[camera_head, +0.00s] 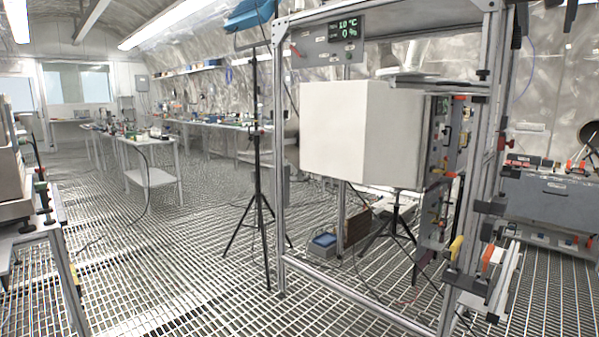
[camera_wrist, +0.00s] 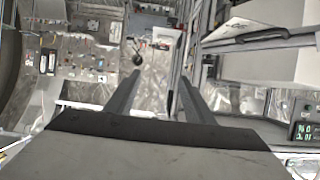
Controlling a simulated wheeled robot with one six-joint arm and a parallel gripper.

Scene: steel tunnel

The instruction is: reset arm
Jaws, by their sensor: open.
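My gripper (camera_wrist: 156,72) shows in the wrist view with its two dark grey fingers spread apart. Nothing is held between them. Behind the gap is a crinkled silvery surface and a small dark round item (camera_wrist: 137,58) on a thin rod, apart from the fingers. My gripper does not show in the head view.
A metal frame (camera_head: 278,170) holds a large white box (camera_head: 333,130) and a green-lit display panel (camera_head: 347,28). A black tripod (camera_head: 257,170) stands left of it. Workbenches (camera_head: 150,142) line the back. Open grated floor (camera_head: 190,240) lies left of the frame.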

